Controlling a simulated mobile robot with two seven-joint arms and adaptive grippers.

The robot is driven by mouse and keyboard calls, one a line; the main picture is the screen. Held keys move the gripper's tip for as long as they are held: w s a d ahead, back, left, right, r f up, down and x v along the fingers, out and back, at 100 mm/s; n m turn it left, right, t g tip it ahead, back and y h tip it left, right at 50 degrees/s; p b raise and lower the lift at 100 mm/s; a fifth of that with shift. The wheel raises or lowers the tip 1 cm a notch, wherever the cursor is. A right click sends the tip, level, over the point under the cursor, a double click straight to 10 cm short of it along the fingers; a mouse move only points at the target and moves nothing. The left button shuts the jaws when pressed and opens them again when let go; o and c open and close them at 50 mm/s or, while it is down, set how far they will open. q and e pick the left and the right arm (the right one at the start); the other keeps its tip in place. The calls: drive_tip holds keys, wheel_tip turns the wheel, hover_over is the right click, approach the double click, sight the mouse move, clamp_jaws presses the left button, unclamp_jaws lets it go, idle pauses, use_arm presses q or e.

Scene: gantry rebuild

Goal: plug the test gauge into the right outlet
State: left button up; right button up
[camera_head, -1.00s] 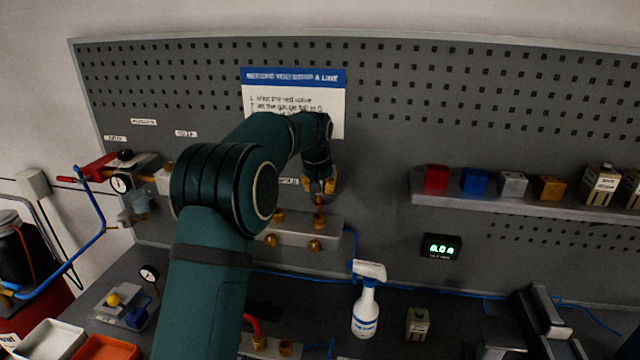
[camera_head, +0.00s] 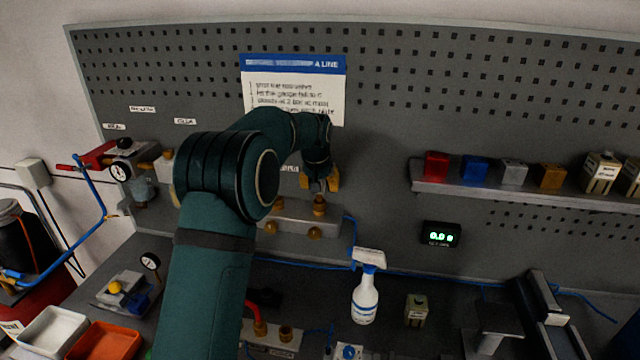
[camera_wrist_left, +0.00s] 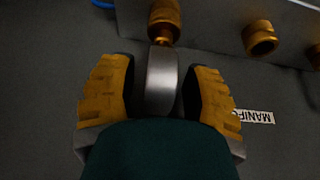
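The test gauge (camera_wrist_left: 162,82) shows edge-on as a grey metal disc between my left gripper's fingers. Its brass stem meets a brass outlet fitting (camera_wrist_left: 164,18); I cannot tell how deep it sits. In the head view this is the right outlet (camera_head: 320,206) on top of the grey manifold (camera_head: 295,222), with the gauge just above it. My left gripper (camera_head: 320,182) is around the gauge. In the wrist view its yellow-padded fingers (camera_wrist_left: 160,95) stand open with dark gaps on both sides of the disc. The gauge's dial is hidden. My right gripper is not in view.
The left outlet (camera_head: 277,203) is close beside it. A notice (camera_head: 293,85) hangs on the pegboard behind. A shelf (camera_head: 520,190) with coloured blocks is at right. A spray bottle (camera_head: 366,290) and a small box (camera_head: 416,310) stand on the bench. A display (camera_head: 441,235) is lit green.

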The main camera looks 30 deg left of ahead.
use_arm(q)
drive_tip(key=v, duration=1.2)
idle(0.5)
